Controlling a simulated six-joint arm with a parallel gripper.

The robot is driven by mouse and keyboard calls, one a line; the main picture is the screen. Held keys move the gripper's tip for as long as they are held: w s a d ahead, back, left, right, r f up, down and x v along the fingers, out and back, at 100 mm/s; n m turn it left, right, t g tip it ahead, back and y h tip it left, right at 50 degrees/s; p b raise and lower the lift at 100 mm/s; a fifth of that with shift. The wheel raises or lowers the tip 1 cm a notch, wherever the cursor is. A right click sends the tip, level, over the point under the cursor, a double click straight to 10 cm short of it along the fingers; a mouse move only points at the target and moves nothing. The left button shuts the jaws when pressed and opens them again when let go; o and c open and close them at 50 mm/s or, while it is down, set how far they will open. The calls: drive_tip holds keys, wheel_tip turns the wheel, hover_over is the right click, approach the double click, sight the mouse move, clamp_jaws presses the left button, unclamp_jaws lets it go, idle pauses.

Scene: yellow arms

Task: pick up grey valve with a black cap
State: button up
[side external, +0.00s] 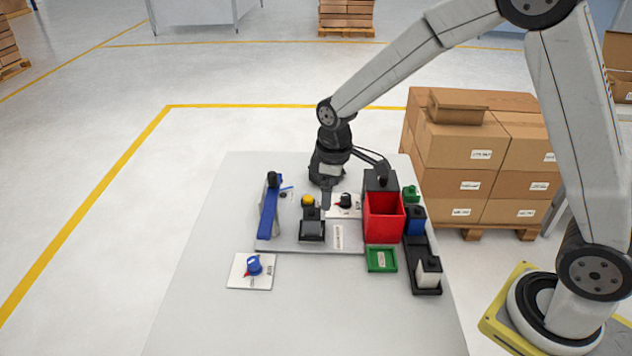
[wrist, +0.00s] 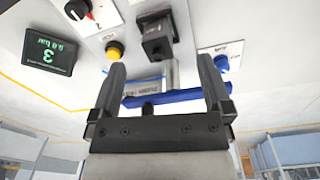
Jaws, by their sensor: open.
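A small grey-white piece with a black cap (side external: 429,267), which looks like the valve, stands upright in the front slot of a black rack (side external: 424,290) at the right of the table in the side view. I cannot make it out in the wrist view. My gripper (side external: 326,201) is well to its left and further back, pointing down above the grey board. In the wrist view my gripper (wrist: 160,65) has its two fingers wide apart with nothing held between them.
A red bin (side external: 384,222) stands between my gripper and the rack. Blue (side external: 415,220) and green (side external: 410,192) pieces stand behind the valve. A blue stand (side external: 268,215), yellow button (side external: 308,201) and blue-knob plate (side external: 253,271) lie left. The table front is clear.

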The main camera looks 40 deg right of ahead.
sight(311, 208)
drive_tip(key=shift+w+a+f+n+g, duration=0.1)
drive_tip(key=shift+w+a+f+n, duration=0.2)
drive_tip(key=shift+w, duration=0.4)
drive_tip(key=shift+w+a+f+n+g, duration=0.15)
drive_tip(key=shift+w+a+n, duration=0.1)
drive_tip(key=shift+w+n, duration=0.35)
drive_tip(key=shift+w+a+f+n+g, duration=0.1)
drive_tip(key=shift+w+a+f+n, duration=0.15)
drive_tip(key=shift+w, duration=0.55)
drive_tip(key=shift+f, duration=1.3)
drive_tip(key=shift+f, duration=2.6)
clamp_jaws()
